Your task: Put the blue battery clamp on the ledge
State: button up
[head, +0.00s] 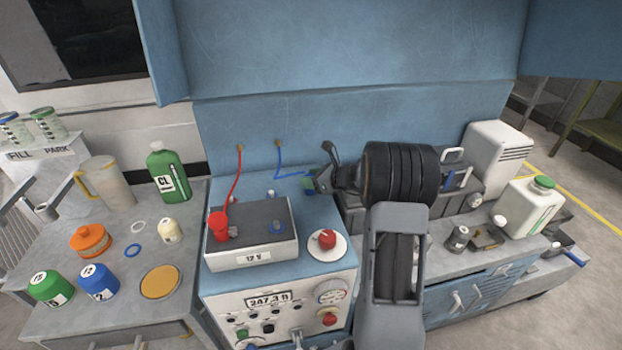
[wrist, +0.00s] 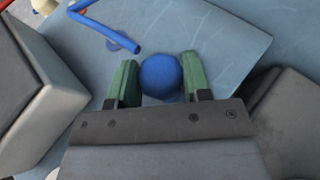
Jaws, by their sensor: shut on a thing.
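The blue battery clamp (wrist: 160,76) shows in the wrist view as a round blue body between the two green fingertips of my gripper (wrist: 161,84). My gripper is shut on it. In the head view my gripper (head: 311,184) is over the blue bench top, behind and right of the 12 V battery (head: 252,257); the clamp is mostly hidden there. A blue cable (head: 279,162) runs from the back panel toward my gripper. I take the flat blue bench top (head: 322,214) for the ledge. I cannot tell whether the clamp touches it.
A red clamp (head: 218,226) sits on the battery's left side, with its red cable going up. A red knob (head: 326,239) on a white disc stands right of the battery. Bottles crowd the left table. Grey boxes and a white canister (head: 531,208) are at the right.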

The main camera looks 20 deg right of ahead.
jog(key=o, duration=0.9)
jog(key=shift+f, duration=0.1)
jog(key=shift+o, duration=0.2)
